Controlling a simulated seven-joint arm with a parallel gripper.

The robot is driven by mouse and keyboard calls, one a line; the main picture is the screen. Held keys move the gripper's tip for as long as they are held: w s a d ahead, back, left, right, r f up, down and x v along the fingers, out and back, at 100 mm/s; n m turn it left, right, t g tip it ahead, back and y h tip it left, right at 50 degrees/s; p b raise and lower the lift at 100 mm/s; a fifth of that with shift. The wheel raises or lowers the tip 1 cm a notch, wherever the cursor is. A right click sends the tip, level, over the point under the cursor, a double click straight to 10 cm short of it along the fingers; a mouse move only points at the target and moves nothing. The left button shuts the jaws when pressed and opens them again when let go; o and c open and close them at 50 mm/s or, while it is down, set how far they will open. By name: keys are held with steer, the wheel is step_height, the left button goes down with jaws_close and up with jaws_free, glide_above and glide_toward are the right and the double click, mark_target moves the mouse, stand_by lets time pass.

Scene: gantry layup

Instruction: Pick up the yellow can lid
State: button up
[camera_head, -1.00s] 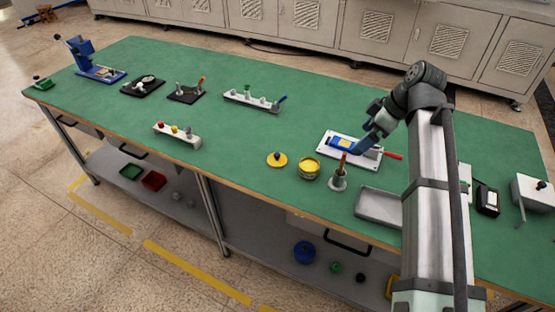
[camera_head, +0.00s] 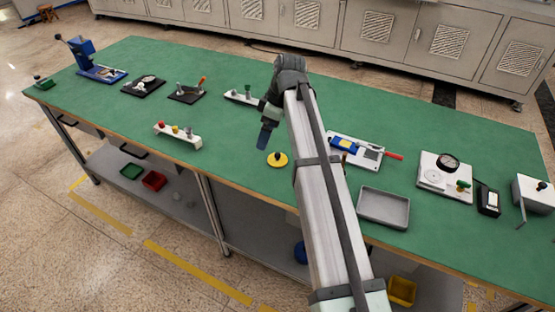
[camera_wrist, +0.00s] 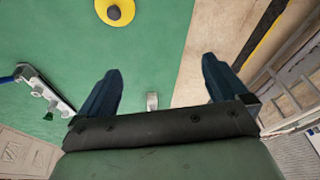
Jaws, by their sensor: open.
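The yellow can lid (camera_head: 277,160) is a flat round disc with a dark knob on top. It lies on the green table near its front edge. In the wrist view the yellow can lid (camera_wrist: 115,11) is at the top edge, partly cut off, beyond the fingertips and left of the middle between them. My gripper (camera_head: 264,140) is above the table, just up and left of the lid in the head view. In the wrist view my gripper (camera_wrist: 160,75) has its two dark blue fingers wide apart with nothing between them. The yellow can is hidden behind my arm.
Another rack (camera_head: 240,97) is behind my gripper. A grey tray (camera_head: 384,208) and a white board with a blue piece (camera_head: 362,151) lie to the right. The green table (camera_head: 225,150) around the lid is clear.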

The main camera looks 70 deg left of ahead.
steer(key=a+f+m, duration=0.1)
steer(key=a+m, duration=0.2)
steer(key=m+t+h, duration=0.1)
steer(key=m+t, duration=0.2)
steer(key=m, duration=1.1)
glide_above(278, 154)
steer(key=f, duration=0.8)
steer(key=shift+a+f, duration=0.25)
steer(key=shift+f, duration=0.1)
steer(key=shift+s+d+f, duration=0.1)
steer(key=shift+d+f, duration=0.05)
steer(key=shift+f, duration=1.15)
steer(key=shift+d+f, duration=0.1)
steer(key=shift+f, duration=1.2)
steer(key=c, duration=1.1)
